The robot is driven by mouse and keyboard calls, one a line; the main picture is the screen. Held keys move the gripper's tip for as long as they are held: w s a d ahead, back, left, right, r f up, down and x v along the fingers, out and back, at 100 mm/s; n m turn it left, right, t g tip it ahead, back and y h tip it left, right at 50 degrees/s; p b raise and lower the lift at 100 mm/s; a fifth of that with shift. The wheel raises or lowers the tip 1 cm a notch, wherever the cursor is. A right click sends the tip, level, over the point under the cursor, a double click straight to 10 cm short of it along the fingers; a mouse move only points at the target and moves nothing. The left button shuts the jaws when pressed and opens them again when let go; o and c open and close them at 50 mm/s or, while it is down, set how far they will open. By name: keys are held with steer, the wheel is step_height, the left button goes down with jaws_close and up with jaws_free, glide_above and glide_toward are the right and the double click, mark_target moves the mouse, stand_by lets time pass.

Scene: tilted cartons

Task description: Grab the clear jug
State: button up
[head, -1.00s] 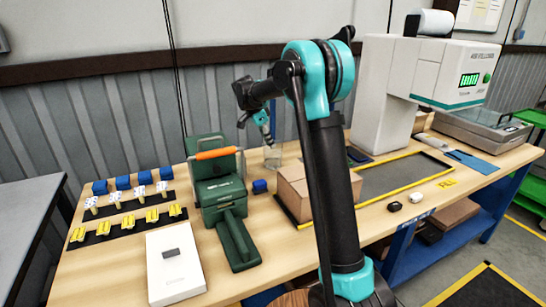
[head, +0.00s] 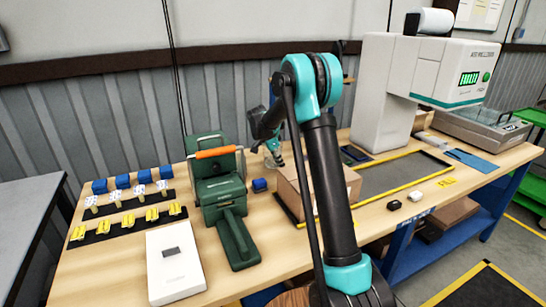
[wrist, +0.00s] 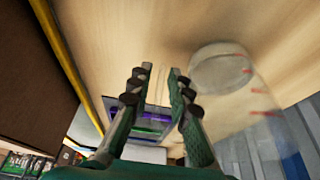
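The clear jug (wrist: 235,85) shows in the wrist view as a see-through cylinder with red marks, just right of my fingers. My gripper (wrist: 155,88) is open, with a gap between its two fingers and nothing held there. It is beside the jug, not around it; I cannot tell whether they touch. In the head view my gripper (head: 273,152) is low over the back of the wooden bench, and the jug is mostly hidden by it and hard to make out.
A cardboard carton (head: 290,185) stands in front and to the right of my gripper. A green device with an orange handle (head: 217,152) and a small blue block (head: 259,185) are to the left. A white machine (head: 385,105) stands further right.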

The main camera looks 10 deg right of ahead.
steer(key=shift+f, duration=0.15)
jaws_close()
stand_by(0.4)
step_height(320, 180, up, 20)
steer(key=shift+d+f, duration=0.2)
steer(key=shift+f, duration=0.05)
stand_by(1.2)
